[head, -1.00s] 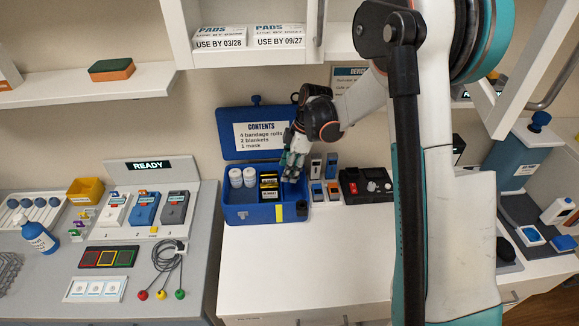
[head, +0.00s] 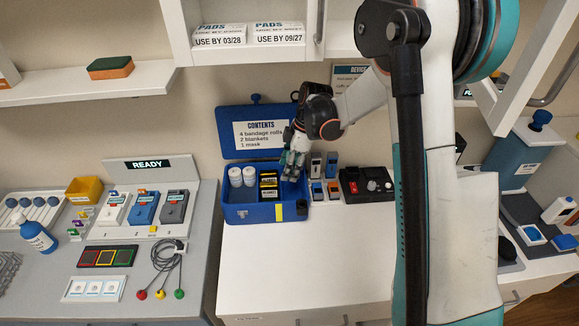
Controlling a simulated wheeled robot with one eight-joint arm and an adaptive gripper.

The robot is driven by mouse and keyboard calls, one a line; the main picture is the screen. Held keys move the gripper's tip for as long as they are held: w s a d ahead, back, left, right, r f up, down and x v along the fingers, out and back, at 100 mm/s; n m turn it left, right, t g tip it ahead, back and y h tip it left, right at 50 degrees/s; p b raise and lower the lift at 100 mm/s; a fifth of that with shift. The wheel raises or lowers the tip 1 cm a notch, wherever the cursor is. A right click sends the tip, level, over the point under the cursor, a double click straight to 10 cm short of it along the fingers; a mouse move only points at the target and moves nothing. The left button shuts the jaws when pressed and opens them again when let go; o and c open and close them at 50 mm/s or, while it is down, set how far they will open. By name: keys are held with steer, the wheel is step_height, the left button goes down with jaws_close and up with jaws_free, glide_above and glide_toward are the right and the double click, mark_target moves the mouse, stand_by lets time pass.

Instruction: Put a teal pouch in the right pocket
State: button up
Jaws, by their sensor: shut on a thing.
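A blue kit box (head: 243,214) stands open on the white counter, its lid raised behind it with a contents label. In its left part are two white bandage rolls, and in the middle are dark blankets (head: 269,183) with yellow bands. The right pocket lies under my gripper (head: 291,174) and is mostly hidden. My gripper points down there, its fingertips at about rim height. It is shut on a small teal pouch (head: 291,160), mostly covered by the fingers. I cannot tell whether the pouch touches the pocket floor.
A ready-lit charging station (head: 140,215) and a cable coil (head: 168,257) are on the left counter. The shelf cabinet hangs above. The counter in front of the kit is clear.

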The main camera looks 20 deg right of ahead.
steer(key=shift+f+b, duration=3.15)
steer(key=shift+f, duration=1)
steer(key=o, duration=1.3)
steer(key=shift+r, duration=0.1)
steer(key=v, duration=1.2)
